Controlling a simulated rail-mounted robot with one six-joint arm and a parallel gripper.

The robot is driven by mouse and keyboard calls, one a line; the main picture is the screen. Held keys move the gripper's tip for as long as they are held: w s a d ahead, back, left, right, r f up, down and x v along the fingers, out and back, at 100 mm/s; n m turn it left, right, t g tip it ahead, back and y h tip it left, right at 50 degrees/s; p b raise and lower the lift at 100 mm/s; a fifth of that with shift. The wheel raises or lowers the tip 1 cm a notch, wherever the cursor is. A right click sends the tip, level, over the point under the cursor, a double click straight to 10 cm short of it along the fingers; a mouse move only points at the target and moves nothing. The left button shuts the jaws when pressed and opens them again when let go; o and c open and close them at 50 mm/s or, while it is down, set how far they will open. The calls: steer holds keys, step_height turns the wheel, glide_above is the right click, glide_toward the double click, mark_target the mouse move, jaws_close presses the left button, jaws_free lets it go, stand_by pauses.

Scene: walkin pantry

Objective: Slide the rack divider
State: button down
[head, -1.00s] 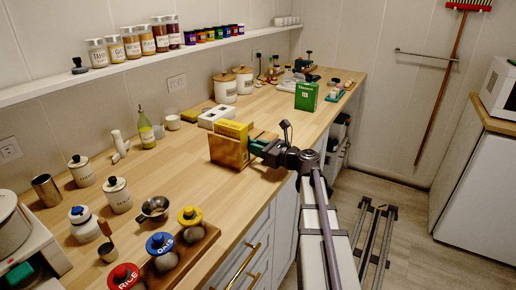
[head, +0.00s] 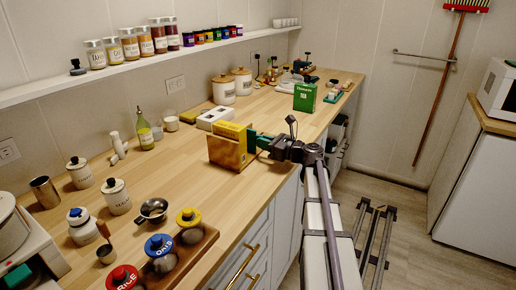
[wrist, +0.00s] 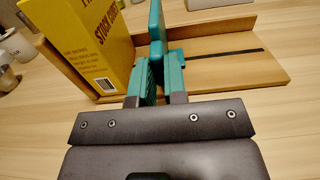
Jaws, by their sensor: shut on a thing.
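The rack (head: 228,156) is a low wooden tray on the counter near its front edge. In the wrist view its bare base (wrist: 235,75) shows a dark slot running to the right. A yellow stock cubes box (wrist: 97,45) stands upright in its left part; it also shows in the head view (head: 236,130). The divider (wrist: 157,22) is an upright teal piece right of the box, with a gap between them at the top. My gripper (wrist: 160,72) is shut on the divider from the front. Its fingers hide the divider's lower part.
A green box (head: 305,97) stands farther back on the counter. White-and-dark packages (head: 213,117) and canisters (head: 223,91) are behind the rack. Lidded jars (head: 160,250) stand at the front left. The counter between jars and rack is clear.

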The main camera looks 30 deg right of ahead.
steer(key=w+d, duration=0.2)
steer(key=d, duration=0.1)
steer(key=w+d, duration=0.2)
steer(key=d, duration=0.2)
steer(key=w+d, duration=0.3)
steer(key=d, duration=0.1)
steer(key=c, duration=1.2)
jaws_free()
steer(key=shift+o, duration=0.2)
steer(key=shift+s, duration=0.1)
steer(key=v, duration=1)
steer(key=shift+s+d, duration=0.2)
steer(key=shift+s, duration=0.1)
